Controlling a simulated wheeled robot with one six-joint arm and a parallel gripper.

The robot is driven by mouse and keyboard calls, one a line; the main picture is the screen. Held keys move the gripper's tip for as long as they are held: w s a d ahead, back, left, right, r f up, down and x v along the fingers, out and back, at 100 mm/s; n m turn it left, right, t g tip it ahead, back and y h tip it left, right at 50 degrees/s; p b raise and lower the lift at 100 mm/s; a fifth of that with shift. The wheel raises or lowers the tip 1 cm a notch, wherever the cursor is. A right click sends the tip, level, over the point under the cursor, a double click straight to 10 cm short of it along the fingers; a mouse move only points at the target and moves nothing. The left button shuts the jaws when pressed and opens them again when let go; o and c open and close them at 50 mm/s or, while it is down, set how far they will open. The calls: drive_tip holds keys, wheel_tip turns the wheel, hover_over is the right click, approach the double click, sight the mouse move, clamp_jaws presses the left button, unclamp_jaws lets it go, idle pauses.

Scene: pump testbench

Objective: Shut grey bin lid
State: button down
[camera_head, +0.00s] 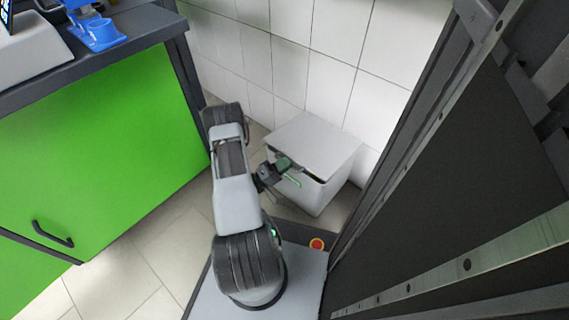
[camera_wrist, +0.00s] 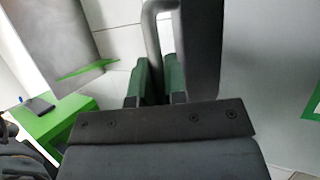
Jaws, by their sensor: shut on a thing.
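The grey bin (camera_head: 318,192) stands on the floor against the tiled wall in the head view. Its flat light grey lid (camera_head: 315,143) lies over the top, with a dark gap under its front edge, so it is not flush. My gripper (camera_head: 288,170) is at the lid's front edge, its green fingers touching or very near it. In the wrist view, my gripper (camera_wrist: 158,78) has its two green fingers close together around a grey bent handle (camera_wrist: 151,30). The handle's lower end is hidden between the fingers.
A workbench with a green front (camera_head: 95,150) stands at the left, with a blue holder (camera_head: 98,34) on top. A dark metal frame (camera_head: 470,190) rises close at the right. A red button (camera_head: 317,244) is near my base. Tiled floor (camera_head: 140,250) is free at lower left.

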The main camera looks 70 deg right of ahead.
drive_tip(key=c, duration=1.2)
unclamp_jaws()
drive_tip(key=shift+s, duration=0.2)
drive_tip(key=shift+w, duration=0.1)
drive_tip(key=shift+r+p, duration=0.5)
drive_tip(key=shift+r, duration=0.05)
wheel_tip(320, 180, up, 3)
drive_tip(key=p, duration=0.2)
drive_tip(key=shift+p, duration=0.3)
drive_tip(key=s+a+r+p, duration=0.3)
drive_tip(key=a+r+p, duration=0.5)
drive_tip(key=a, duration=0.6)
drive_tip(key=shift+s+r+p, duration=0.2)
drive_tip(key=shift+r+p, duration=0.2)
